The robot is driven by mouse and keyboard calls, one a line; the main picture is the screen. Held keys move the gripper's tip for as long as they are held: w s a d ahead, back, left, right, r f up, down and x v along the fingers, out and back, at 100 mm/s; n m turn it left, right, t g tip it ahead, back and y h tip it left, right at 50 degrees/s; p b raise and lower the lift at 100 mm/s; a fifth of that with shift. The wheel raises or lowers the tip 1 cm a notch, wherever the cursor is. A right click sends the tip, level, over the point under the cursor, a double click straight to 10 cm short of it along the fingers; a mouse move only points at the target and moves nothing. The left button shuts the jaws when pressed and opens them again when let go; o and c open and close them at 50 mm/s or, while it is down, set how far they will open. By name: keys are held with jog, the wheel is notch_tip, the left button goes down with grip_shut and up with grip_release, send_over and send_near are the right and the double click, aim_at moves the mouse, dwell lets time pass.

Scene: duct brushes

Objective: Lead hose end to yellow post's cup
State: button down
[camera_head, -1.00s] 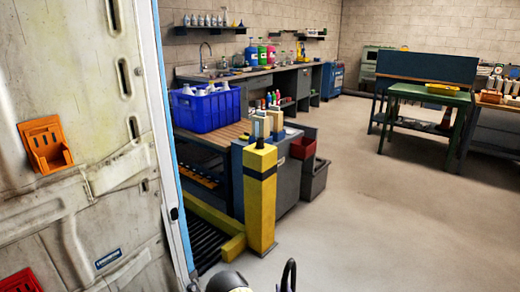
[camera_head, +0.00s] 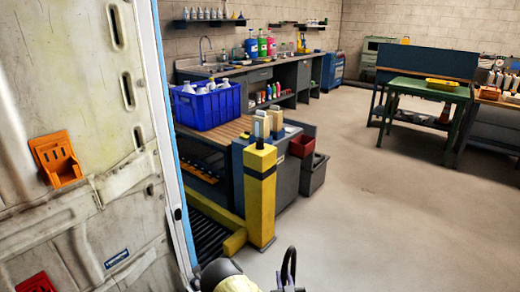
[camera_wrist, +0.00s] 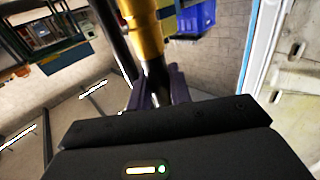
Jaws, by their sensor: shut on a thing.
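The yellow post (camera_head: 260,205) stands upright on the floor near the middle of the head view, with a dark band and a small dark piece (camera_head: 260,145) on top, seemingly its cup; the opening cannot be made out. In the wrist view my gripper (camera_wrist: 156,88) is shut around a dark, hose-like piece, with a gold-yellow cylinder (camera_wrist: 145,28) beyond the fingers; it appears to be the hose end. At the bottom of the head view, a pale yellow and dark rounded part (camera_head: 232,278) and a black loop (camera_head: 289,264) show, cut off by the frame edge, short of the post.
A pale van panel (camera_head: 90,120) with an orange holder (camera_head: 57,160) fills the left. A bench (camera_head: 225,133) with a blue crate (camera_head: 206,105) stands behind the post. Open floor (camera_head: 390,225) lies to the right.

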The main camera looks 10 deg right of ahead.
jog(key=s+r+p, duration=0.3)
jog(key=r+p, duration=1.9)
jog(key=r, duration=0.3)
jog(key=shift+r, duration=0.4)
jog(key=shift+f, duration=0.1)
